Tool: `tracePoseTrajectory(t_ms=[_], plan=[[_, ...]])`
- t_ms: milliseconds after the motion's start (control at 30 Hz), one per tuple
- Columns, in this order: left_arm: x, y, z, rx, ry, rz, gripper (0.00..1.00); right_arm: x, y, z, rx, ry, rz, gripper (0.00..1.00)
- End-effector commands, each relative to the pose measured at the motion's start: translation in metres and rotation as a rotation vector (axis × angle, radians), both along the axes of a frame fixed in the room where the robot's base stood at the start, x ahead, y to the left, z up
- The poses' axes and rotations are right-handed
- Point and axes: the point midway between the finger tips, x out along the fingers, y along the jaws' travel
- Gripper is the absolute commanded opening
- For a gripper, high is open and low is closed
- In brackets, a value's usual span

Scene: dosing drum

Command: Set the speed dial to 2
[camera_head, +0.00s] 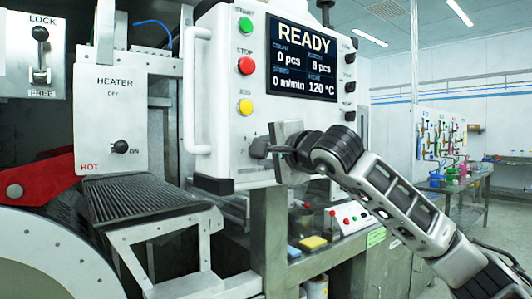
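The white control panel (222,110) hangs in the middle of the camera_head view. Its screen (301,60) reads READY, with 0 pcs, 8 pcs, 0 m/min and 120 °C. My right arm comes in from the right, and my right gripper (268,149) is at the lower part of the panel front, below the screen. Its dark fingers are seen side-on, so I cannot tell whether they are open, shut or touching the panel. My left gripper is out of view.
Green, red (246,66) and yellow (245,107) buttons line the panel's left side. A white handle (190,90) sticks out at its left edge. A heater box (111,115) and lock plate (28,55) stand left. A bench (338,245) lies below.

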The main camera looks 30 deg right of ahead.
Motion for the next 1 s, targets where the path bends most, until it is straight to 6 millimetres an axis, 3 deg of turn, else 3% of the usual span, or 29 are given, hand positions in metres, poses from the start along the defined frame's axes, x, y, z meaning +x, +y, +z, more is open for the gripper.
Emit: tracePoseTrajectory(t_ms=[500,1000], plan=[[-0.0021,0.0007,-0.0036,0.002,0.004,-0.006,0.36,0.0001,0.0010,-0.0019,-0.377,-0.027,0.002,0.10],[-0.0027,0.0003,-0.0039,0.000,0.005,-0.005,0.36,0.0002,0.0012,-0.0023,-0.471,-0.034,0.001,0.10]])
